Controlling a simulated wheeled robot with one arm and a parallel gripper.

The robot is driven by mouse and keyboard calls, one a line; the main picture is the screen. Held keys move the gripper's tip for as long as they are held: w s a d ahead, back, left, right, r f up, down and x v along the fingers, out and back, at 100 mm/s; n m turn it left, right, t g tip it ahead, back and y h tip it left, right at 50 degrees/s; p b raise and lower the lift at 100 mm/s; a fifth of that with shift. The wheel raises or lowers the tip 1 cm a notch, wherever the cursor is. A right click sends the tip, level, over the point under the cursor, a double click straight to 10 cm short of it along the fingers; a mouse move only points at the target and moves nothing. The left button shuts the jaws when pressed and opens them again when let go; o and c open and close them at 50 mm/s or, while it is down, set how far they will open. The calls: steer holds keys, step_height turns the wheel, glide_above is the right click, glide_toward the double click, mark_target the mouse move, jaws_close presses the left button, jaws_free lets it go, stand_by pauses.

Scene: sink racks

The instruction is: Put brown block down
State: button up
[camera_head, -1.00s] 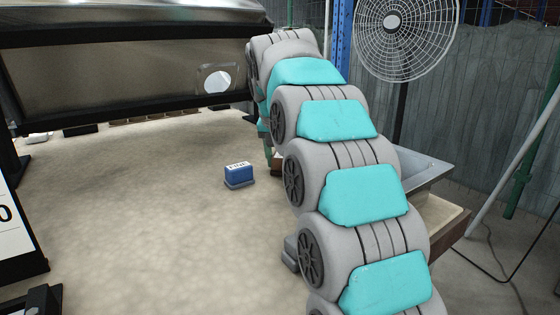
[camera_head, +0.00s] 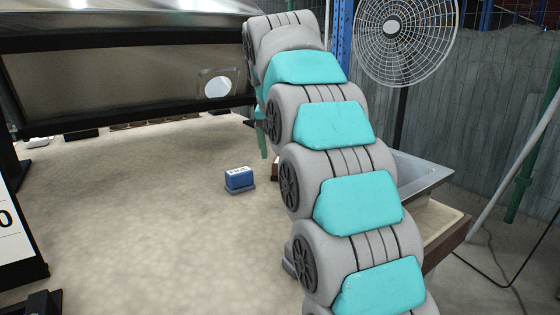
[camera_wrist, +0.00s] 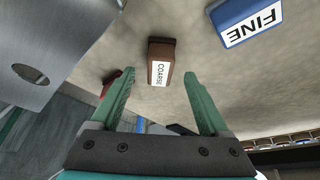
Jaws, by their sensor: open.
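The brown block (camera_wrist: 160,50), with a white label reading COARSE, rests on the pale stone counter in the wrist view. My gripper (camera_wrist: 158,85) is open, its two green fingers spread wide. The block shows between and beyond the fingertips, and nothing is held. In the head view the block is mostly hidden behind my arm; only a small brown edge shows (camera_head: 275,171). One green finger of my gripper (camera_head: 262,140) shows left of my arm, raised above the counter.
A blue block labelled FINE (camera_wrist: 248,20) stands near the brown block; the head view shows it too (camera_head: 239,179). A metal sink (camera_head: 425,175) lies right of my arm. A fan (camera_head: 405,35) stands behind.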

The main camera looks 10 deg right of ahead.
steer(key=p+v, duration=0.2)
steer(key=v, duration=0.5)
steer(key=shift+r+p, duration=0.2)
steer(key=shift+p, duration=0.15)
steer(key=shift+s, duration=0.15)
